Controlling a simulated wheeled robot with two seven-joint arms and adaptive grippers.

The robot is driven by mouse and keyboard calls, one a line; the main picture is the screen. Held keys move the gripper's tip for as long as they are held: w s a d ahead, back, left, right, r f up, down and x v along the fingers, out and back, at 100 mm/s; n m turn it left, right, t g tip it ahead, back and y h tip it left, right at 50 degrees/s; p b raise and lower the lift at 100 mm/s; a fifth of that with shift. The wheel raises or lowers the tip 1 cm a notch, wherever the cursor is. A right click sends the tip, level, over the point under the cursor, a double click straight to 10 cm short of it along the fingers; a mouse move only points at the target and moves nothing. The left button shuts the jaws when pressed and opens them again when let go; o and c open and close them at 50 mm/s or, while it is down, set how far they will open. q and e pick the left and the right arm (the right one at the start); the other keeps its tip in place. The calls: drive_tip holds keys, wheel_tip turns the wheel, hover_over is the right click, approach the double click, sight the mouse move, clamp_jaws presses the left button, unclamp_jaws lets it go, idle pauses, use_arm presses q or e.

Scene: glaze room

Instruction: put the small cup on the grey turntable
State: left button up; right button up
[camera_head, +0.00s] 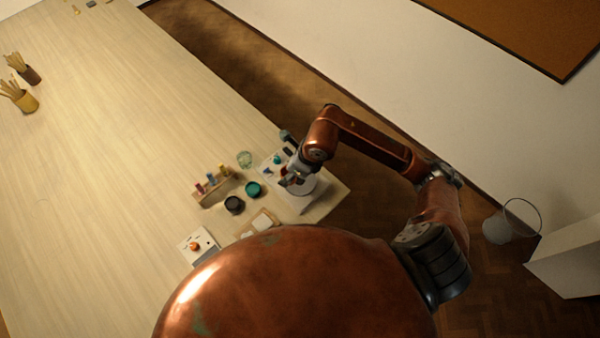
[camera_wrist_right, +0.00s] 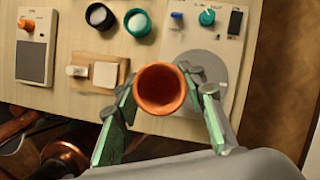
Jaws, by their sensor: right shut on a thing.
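The small cup (camera_wrist_right: 160,88) is orange-brown and round, seen from above into its open mouth in the right wrist view. My right gripper (camera_wrist_right: 164,86) is shut on it, one finger on each side. The grey turntable (camera_wrist_right: 216,68) is a flat disc on a pale unit with blue and teal knobs. The cup covers the disc's left edge in this view; its height above it cannot be told. My left gripper is not in view.
Left of the turntable are a teal jar (camera_wrist_right: 138,22), a black jar (camera_wrist_right: 100,17), a wooden board (camera_wrist_right: 82,62) with pale blocks, and a unit with an orange knob (camera_wrist_right: 33,45). A bottle rack (camera_head: 214,190) and glass (camera_head: 245,159) stand close.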

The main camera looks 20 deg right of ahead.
drive_tip(key=d+f, duration=0.1)
drive_tip(key=f, duration=0.1)
drive_tip(key=w+d+f+p, duration=0.1)
drive_tip(key=d+f, duration=0.1)
drive_tip(key=w+d+f, duration=0.1)
drive_tip(key=d+f, duration=0.1)
drive_tip(key=shift+w+p, duration=0.25)
drive_tip(key=shift+p, duration=0.05)
drive_tip(key=f+p, duration=0.1)
drive_tip(key=f, duration=0.2)
drive_tip(key=shift+w+d+p, duration=0.1)
drive_tip(key=shift+d+p, duration=0.1)
drive_tip(key=shift+p, duration=0.15)
drive_tip(key=shift+f, duration=0.25)
drive_tip(key=o, duration=1.3)
drive_tip(key=b+v, duration=0.2)
drive_tip(key=v, duration=1)
